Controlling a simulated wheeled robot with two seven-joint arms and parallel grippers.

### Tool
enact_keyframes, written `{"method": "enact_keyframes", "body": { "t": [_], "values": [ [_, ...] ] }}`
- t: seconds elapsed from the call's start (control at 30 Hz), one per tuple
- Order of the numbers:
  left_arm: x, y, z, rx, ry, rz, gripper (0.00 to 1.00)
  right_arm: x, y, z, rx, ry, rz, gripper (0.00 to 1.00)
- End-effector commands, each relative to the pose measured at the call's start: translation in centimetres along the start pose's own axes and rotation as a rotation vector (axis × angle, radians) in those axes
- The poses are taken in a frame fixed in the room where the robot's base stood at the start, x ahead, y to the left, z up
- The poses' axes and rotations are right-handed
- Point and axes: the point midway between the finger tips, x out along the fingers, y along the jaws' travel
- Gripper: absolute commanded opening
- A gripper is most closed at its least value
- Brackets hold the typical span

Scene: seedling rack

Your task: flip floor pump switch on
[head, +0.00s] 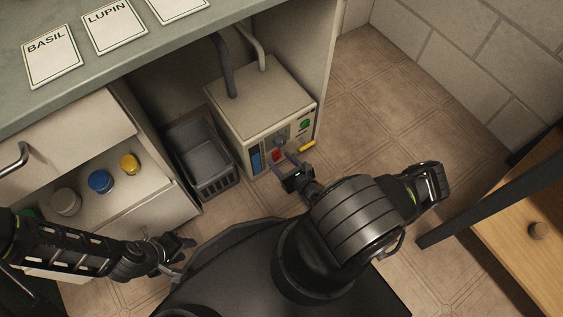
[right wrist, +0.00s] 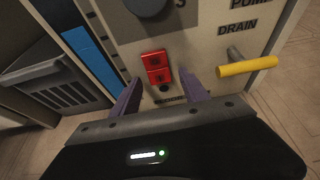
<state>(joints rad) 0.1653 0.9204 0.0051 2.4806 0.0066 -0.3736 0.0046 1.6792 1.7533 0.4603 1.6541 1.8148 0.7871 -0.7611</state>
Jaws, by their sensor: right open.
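The pump is a cream box (head: 242,112) with two hoses on top, standing on the floor in the cabinet's open bay. Its front panel carries a red rocker switch (head: 277,155), which fills the middle of the right wrist view (right wrist: 157,67). I cannot tell which way the rocker is tipped. My right gripper (head: 288,160) is open just in front of the panel. In the right wrist view its two purple fingers (right wrist: 161,92) stand apart, below and to either side of the switch, holding nothing. My left gripper (head: 186,254) is open and empty, low at the left, away from the pump.
A yellow drain lever (head: 307,146) sticks out right of the switch, also in the right wrist view (right wrist: 246,67). A green button (head: 305,124) and dark knob (head: 280,142) are above. A grey basket (head: 212,187) stands left. An open drawer holds jars (head: 101,181).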

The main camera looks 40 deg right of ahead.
Motion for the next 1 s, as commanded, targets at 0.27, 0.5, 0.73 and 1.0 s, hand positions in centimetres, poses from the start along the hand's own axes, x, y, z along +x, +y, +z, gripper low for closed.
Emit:
{"method": "enact_keyframes", "body": {
  "t": [0.27, 0.5, 0.73, 1.0],
  "values": [
    [-0.03, 0.03, 0.01, 0.001, 0.0, 0.0, 0.36, -0.04, -0.01, 0.02, 0.0, 0.0, 0.0, 0.44],
    [-0.03, 0.03, 0.02, 0.001, -0.001, 0.0, 0.36, -0.06, -0.02, 0.01, 0.0, 0.0, 0.0, 0.24],
    [-0.03, 0.03, 0.02, 0.001, -0.001, 0.0, 0.36, -0.06, -0.02, 0.01, 0.0, 0.0, 0.0, 0.05],
    [0.13, -0.03, 0.02, 0.001, 0.0, 0.0, 0.36, -0.02, -0.03, -0.1, 0.0, -0.003, -0.001, 0.0]
  ]
}}
